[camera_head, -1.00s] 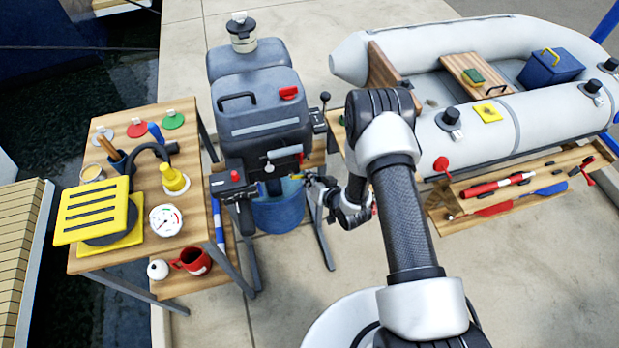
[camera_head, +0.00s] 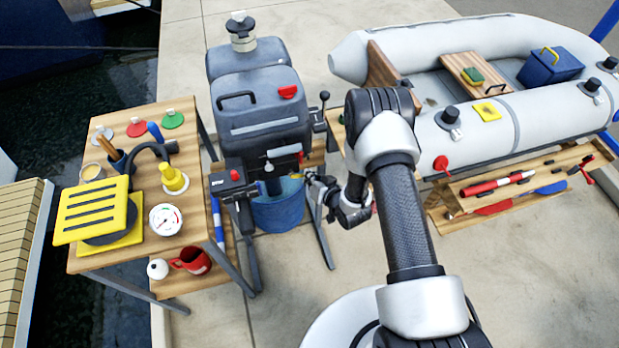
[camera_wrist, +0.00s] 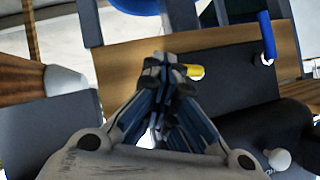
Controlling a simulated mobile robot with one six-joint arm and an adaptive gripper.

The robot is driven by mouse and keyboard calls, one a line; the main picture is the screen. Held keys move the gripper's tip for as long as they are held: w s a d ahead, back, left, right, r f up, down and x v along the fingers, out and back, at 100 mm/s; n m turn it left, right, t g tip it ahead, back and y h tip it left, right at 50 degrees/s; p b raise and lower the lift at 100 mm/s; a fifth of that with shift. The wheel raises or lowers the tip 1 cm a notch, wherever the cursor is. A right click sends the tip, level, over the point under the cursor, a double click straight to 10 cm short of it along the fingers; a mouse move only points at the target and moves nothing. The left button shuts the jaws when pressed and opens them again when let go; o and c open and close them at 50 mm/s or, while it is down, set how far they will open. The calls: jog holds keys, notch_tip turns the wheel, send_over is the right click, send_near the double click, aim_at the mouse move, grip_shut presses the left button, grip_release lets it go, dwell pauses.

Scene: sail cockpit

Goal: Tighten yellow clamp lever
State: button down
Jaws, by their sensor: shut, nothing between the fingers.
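The yellow clamp lever shows as a short yellow piece (camera_wrist: 195,72) in the wrist view, just right of my fingertips. In the head view only a small bit of yellow (camera_head: 296,176) shows beside the outboard motor (camera_head: 262,115). My gripper (camera_wrist: 165,62) is shut and empty, its fingers together in front of the wooden board (camera_wrist: 118,65). The fingertips seem close beside the lever; I cannot tell whether they touch it. The lever's pivot is hidden.
A blue lever (camera_wrist: 267,38) stands on the board right of the yellow piece. The blue bucket (camera_head: 278,212) sits below the motor. A wooden table (camera_head: 185,135) with several items is at left; the grey inflatable boat (camera_head: 480,145) is at right.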

jog(key=shift+w+r, duration=0.3)
